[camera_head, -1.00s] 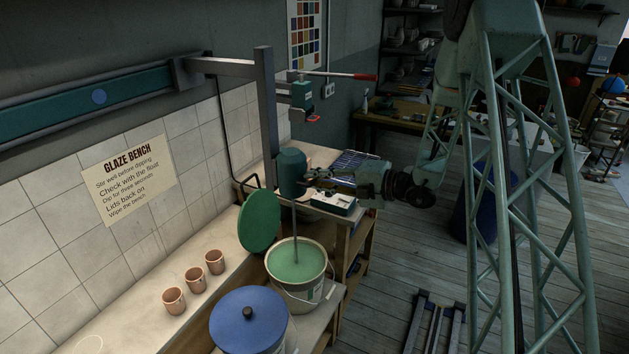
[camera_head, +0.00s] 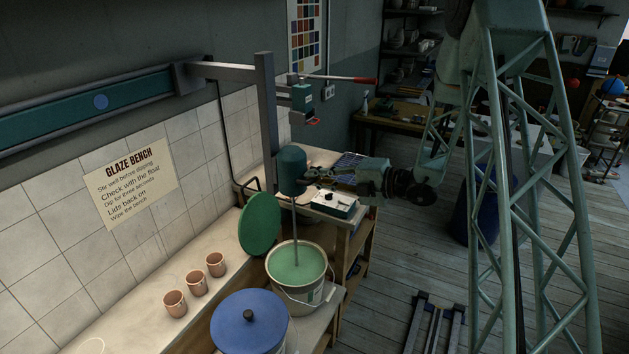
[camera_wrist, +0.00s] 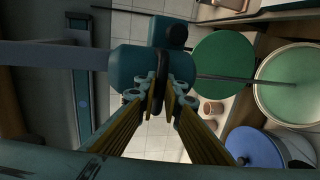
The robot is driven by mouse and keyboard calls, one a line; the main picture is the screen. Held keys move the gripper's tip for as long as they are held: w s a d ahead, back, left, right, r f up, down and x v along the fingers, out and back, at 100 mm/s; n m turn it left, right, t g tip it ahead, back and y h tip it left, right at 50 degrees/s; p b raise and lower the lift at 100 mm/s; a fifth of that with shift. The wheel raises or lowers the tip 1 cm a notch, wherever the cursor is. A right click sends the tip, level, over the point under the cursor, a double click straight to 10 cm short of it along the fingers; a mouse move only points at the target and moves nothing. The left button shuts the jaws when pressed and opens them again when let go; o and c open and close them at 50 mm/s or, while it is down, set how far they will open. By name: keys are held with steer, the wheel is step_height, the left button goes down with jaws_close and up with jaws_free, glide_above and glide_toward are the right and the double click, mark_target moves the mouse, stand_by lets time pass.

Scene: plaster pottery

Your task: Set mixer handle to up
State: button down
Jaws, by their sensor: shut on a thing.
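The mixer has a rounded teal motor head (camera_head: 291,170) on a grey upright post, with a thin shaft (camera_head: 295,232) running down into the bucket of green glaze (camera_head: 298,266). My gripper (camera_head: 311,180) is at the right side of the mixer head. In the wrist view its fingers (camera_wrist: 161,98) are closed around the dark mixer handle (camera_wrist: 163,76), which stands out from the teal head. The fingers hide part of the handle. In the head view the handle is too small to make out.
A green lid (camera_head: 260,223) leans beside the glaze bucket. A blue-lidded bucket (camera_head: 249,320) stands in front. Several clay cups (camera_head: 196,283) stand on the bench at left. A white control box (camera_head: 333,204) lies below my arm. A red-tipped lever (camera_head: 352,79) sticks out above.

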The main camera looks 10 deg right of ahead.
step_height(320, 180, up, 17)
steer(key=p, duration=1)
steer(key=shift+w+r, duration=0.1)
steer(key=c, duration=3.1)
jaws_free()
steer(key=shift+c, duration=0.2)
steer(key=shift+o, duration=0.2)
steer(key=shift+d, duration=0.15)
steer(key=v, duration=1.2)
